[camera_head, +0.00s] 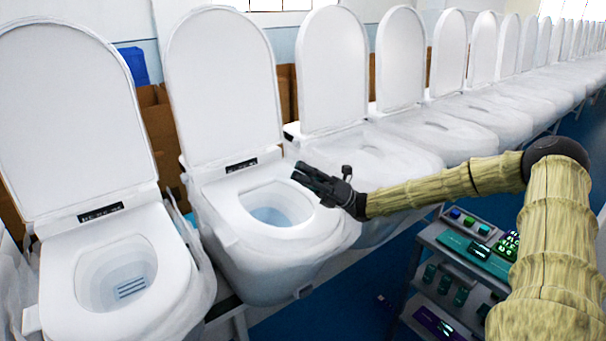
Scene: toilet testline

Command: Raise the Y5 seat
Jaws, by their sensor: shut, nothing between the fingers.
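A row of white toilets runs from the left to the far right, with lids standing up. No Y5 label is readable, so I cannot tell by marking which seat is Y5. The second toilet from the left has its seat ring (240,222) lying down around the open bowl and its lid (222,85) upright behind. My gripper (303,173) is shut and empty, over the right rear side of that seat, its fingertips pointing left. I cannot tell whether it touches the seat. It hides part of the seat's right edge.
The leftmost toilet (60,285) stands close on the left, and the third toilet (385,160) lies just behind my gripper. A grey shelf cart (428,238) with small devices stands at the lower right. Blue floor (340,318) shows between.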

